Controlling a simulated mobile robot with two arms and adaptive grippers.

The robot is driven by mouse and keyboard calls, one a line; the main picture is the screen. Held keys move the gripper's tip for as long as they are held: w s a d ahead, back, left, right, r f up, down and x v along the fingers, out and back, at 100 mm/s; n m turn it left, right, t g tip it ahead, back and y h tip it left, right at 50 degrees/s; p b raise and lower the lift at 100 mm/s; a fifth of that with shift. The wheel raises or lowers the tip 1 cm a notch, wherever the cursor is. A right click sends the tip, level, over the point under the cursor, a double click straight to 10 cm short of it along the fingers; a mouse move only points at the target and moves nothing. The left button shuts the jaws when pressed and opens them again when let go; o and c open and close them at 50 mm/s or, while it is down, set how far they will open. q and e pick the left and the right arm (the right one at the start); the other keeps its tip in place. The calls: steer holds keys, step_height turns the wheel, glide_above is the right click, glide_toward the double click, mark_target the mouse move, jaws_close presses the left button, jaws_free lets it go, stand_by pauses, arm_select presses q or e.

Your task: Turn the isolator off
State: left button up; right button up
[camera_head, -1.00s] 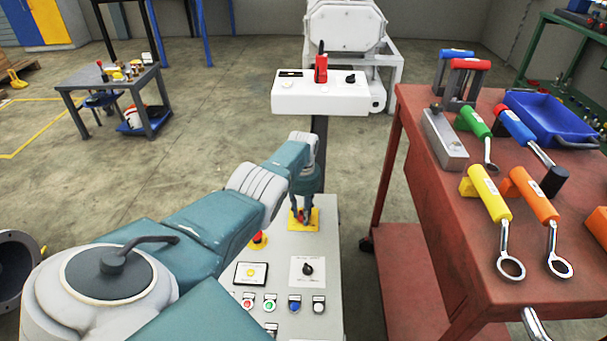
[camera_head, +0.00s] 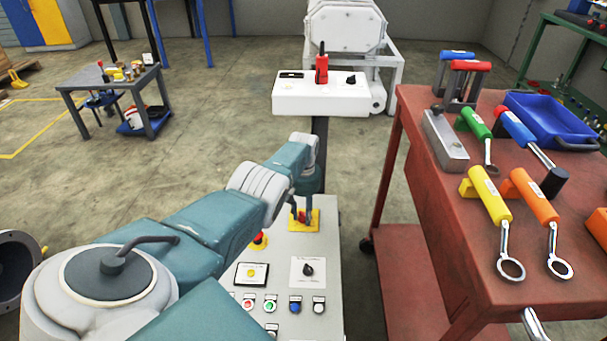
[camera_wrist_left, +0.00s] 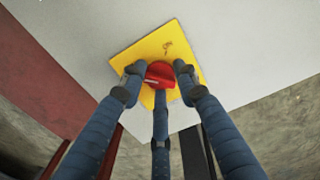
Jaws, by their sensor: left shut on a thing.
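The isolator is a red knob (camera_wrist_left: 160,74) on a yellow square plate (camera_wrist_left: 141,50) in the left wrist view. In the head view the yellow plate (camera_head: 313,225) lies at the far end of the grey control panel (camera_head: 322,262). My left gripper (camera_head: 302,220) reaches down onto the knob from above. In the left wrist view its dark fingers (camera_wrist_left: 159,78) are closed around the red knob, touching it from several sides. The knob is mostly hidden by the fingers in the head view. My right gripper is not in view.
The panel also carries a red button on yellow (camera_head: 259,240), a black selector (camera_head: 308,269) and several small push buttons. A red tool cart (camera_head: 440,230) with tools stands close on the right. A white control box (camera_head: 320,100) stands behind. Floor to the left is mostly clear.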

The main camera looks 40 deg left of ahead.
mark_target(303, 219)
arm_select(q)
steer(key=o, duration=1.1)
steer(key=shift+s+d+f, duration=0.1)
steer(key=shift+s+d, duration=0.05)
steer(key=shift+s, duration=0.25)
steer(key=shift+o, duration=0.2)
steer(key=shift+w, duration=0.2)
steer(key=shift+r, duration=0.25)
steer(key=shift+w+r, duration=0.15)
steer(key=shift+r, duration=0.45)
step_height(303, 219, up, 10)
steer(key=shift+s+r, duration=0.2)
